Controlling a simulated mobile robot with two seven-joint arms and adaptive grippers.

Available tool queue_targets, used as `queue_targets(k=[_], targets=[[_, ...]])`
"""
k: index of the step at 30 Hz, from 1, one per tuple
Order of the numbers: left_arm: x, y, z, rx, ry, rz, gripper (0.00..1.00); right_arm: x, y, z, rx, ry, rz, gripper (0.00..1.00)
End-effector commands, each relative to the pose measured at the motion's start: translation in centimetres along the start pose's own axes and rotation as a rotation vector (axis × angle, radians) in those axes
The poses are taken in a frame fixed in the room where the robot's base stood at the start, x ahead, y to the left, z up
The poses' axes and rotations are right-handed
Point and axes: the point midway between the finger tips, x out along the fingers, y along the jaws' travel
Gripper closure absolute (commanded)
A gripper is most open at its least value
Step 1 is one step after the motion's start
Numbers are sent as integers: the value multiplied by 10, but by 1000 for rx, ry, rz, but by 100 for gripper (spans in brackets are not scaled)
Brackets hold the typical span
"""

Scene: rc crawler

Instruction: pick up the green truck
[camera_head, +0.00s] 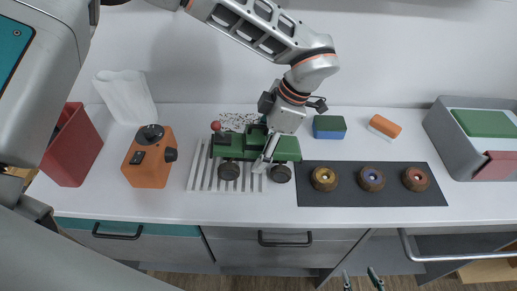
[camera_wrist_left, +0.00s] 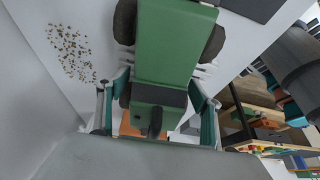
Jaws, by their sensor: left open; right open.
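The green truck (camera_head: 232,148) stands on a white slatted rack on the counter, its dark wheels facing the front. My left gripper (camera_head: 267,145) reaches down over the truck's right half, with one finger in front of the body. In the left wrist view the truck's green body (camera_wrist_left: 172,45) lies between the two spread fingers of the left gripper (camera_wrist_left: 156,108). The left gripper is open around the truck; whether a finger touches it I cannot tell. My right gripper (camera_head: 362,280) is open and empty at the bottom edge, below the counter front.
An orange box with a black knob (camera_head: 149,165) and a red bin (camera_head: 72,150) stand at left. A dark mat (camera_head: 396,198) with three wheels lies at right. A grey bin (camera_head: 445,135) stands far right.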

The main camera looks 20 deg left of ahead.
Motion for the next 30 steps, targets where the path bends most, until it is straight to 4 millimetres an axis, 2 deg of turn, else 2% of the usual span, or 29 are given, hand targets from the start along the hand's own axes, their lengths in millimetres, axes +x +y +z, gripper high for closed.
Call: queue_targets(k=[6,13,23,30], targets=[[0,0,0,-1,0,0,35,0,0,-1,0,1,0,56],[0,0,0,0,0,-1,94,1,0,-1,-1,2,1,56],[-2,0,-1,-1,0,0,94,1,1,-1,-1,2,1,56],[-22,1,-9,-3,-2,2,94,0,1,-3,-1,3,1,56]])
